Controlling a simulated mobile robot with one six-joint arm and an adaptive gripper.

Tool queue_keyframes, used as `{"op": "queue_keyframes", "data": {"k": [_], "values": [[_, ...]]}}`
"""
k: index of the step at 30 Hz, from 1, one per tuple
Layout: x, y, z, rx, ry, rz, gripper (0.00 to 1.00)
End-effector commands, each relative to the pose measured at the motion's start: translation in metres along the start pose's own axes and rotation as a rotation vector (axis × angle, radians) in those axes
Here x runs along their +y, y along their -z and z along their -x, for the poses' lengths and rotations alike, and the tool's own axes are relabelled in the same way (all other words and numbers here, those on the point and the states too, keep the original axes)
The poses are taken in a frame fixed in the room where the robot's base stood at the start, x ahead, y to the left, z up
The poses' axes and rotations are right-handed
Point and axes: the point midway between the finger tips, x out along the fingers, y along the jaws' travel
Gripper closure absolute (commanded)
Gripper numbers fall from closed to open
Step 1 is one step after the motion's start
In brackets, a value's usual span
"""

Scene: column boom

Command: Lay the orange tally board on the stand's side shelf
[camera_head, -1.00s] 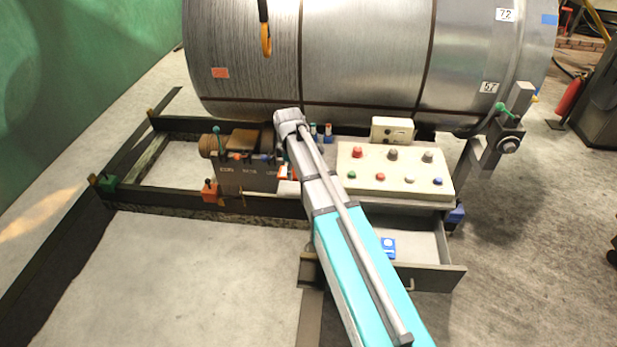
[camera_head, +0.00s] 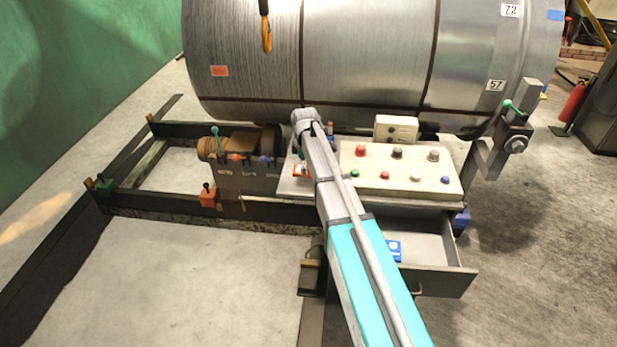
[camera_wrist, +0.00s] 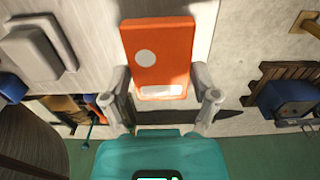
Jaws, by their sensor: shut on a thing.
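The orange tally board (camera_wrist: 158,52), with a white disc and a white strip, is in the wrist view. My gripper (camera_wrist: 160,98) is shut on its near end, one grey finger on each side. In the head view my arm hides the gripper. A small orange piece (camera_head: 299,171) shows just left of my arm, over the grey top left of the button panel; I cannot tell for sure that it is the board. The stand's grey top (camera_head: 290,187) is partly covered by my arm. I cannot tell whether the board touches any surface.
A button panel (camera_head: 400,170) and cream box (camera_head: 396,129) stand right of my arm. Below is an open drawer (camera_head: 430,250) holding a blue card (camera_head: 394,249). A large metal coil (camera_head: 370,60) is close behind. A lever unit (camera_head: 240,170) stands left.

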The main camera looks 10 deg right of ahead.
Motion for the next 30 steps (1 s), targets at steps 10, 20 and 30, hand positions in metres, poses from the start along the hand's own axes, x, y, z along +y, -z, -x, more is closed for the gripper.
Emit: {"op": "queue_keyframes", "data": {"k": [10, 20, 30], "values": [[0.002, -0.001, -0.002, 0.0, 0.0, -0.001, 0.63], [0.008, -0.004, -0.027, 0.0, 0.0, -0.002, 0.63], [0.008, -0.005, -0.04, 0.0, 0.0, -0.003, 0.63]]}}
